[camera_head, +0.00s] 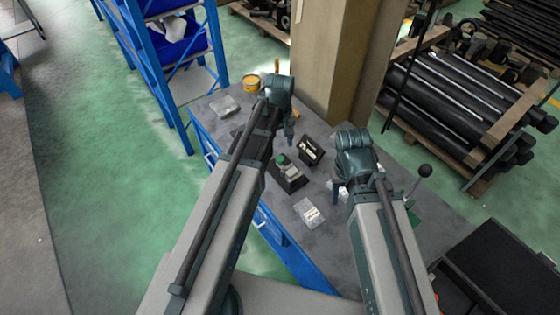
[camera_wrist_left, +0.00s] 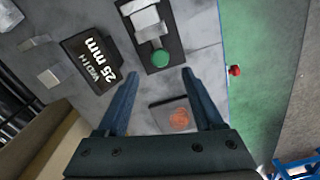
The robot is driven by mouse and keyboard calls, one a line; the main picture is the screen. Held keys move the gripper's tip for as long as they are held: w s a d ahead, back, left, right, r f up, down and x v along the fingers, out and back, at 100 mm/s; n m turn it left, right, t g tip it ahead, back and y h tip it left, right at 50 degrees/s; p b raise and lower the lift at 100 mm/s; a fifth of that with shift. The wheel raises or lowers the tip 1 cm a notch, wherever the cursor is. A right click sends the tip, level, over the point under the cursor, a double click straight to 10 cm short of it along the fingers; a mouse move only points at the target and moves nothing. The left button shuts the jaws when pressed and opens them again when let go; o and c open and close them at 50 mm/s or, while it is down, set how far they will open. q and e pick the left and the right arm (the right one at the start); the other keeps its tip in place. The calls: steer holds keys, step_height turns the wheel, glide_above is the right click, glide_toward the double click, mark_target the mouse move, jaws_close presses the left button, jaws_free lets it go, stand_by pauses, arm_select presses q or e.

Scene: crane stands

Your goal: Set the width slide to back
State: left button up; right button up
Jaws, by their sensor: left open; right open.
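The width slide has a black base with a grey block and a round green knob (camera_head: 281,159). It lies on the grey bench top, and the knob also shows in the left wrist view (camera_wrist_left: 160,58). A black sign (camera_wrist_left: 93,62) reading "WIDTH 25 mm" stands beside it, also visible in the head view (camera_head: 313,151). My left gripper (camera_wrist_left: 159,74) is open and empty, with the knob seen just beyond and between its fingertips; I cannot tell the height gap. My right gripper (camera_head: 338,186) is open, partly hidden by its arm, to the right of the slide.
The grey bench (camera_head: 300,235) also carries a clear packet (camera_head: 308,212), another packet (camera_head: 224,105) and a yellow tin (camera_head: 251,83). A tan pillar (camera_head: 325,60) rises at the bench's back edge. A black-knobbed lever (camera_head: 424,171) stands at the right.

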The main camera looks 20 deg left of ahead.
mark_target(280, 158)
arm_select(q)
step_height(280, 158, down, 7)
steer(key=b, duration=0.5)
steer(key=shift+b, duration=0.4)
arm_select(e)
step_height(280, 158, down, 7)
steer(key=shift+r, duration=0.1)
arm_select(q)
steer(key=shift+r, duration=0.1)
jaws_close()
stand_by(0.3)
